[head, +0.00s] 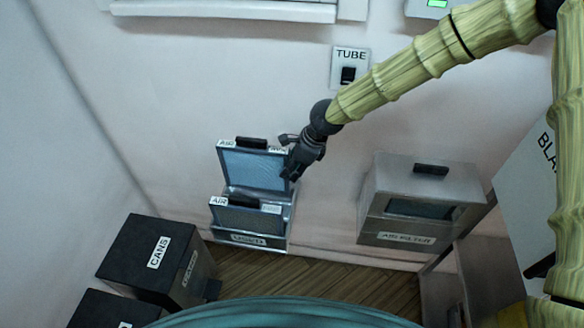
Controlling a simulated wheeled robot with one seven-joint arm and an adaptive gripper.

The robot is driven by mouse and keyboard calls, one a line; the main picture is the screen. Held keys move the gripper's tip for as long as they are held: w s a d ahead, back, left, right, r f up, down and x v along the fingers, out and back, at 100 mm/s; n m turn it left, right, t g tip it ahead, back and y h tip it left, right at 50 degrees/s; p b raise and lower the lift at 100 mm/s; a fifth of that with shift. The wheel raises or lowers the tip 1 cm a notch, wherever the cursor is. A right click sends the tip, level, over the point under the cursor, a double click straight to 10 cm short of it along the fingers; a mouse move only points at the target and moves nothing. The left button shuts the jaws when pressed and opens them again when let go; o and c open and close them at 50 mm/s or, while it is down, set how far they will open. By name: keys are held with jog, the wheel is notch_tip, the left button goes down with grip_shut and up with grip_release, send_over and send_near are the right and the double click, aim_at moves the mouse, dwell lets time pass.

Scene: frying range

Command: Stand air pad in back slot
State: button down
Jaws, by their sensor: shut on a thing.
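A blue air pad (252,170) with a pale frame, a black top grip and an AIR label stands nearly upright at the back of a grey rack labelled USED (248,240). My gripper (289,158) is at the pad's upper right edge and is shut on it. A second, lower pad (245,219) with an AIR label and black grip stands in front of it in the rack.
A metal AIR FILTER box (415,199) with a front opening is on the right. Black bins (157,258) marked CANS stand at the lower left. A TUBE wall switch (349,68) is above the gripper. Wooden floor (320,285) shows between rack and box.

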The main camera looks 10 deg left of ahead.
aim_at(290, 186)
jog(key=shift+f+b, duration=1.7)
jog(key=shift+f, duration=1.9)
jog(key=shift+f+b, duration=0.5)
jog(key=shift+f, duration=0.85)
jog(key=c, duration=1.1)
grip_release()
jog(key=v, duration=1.2)
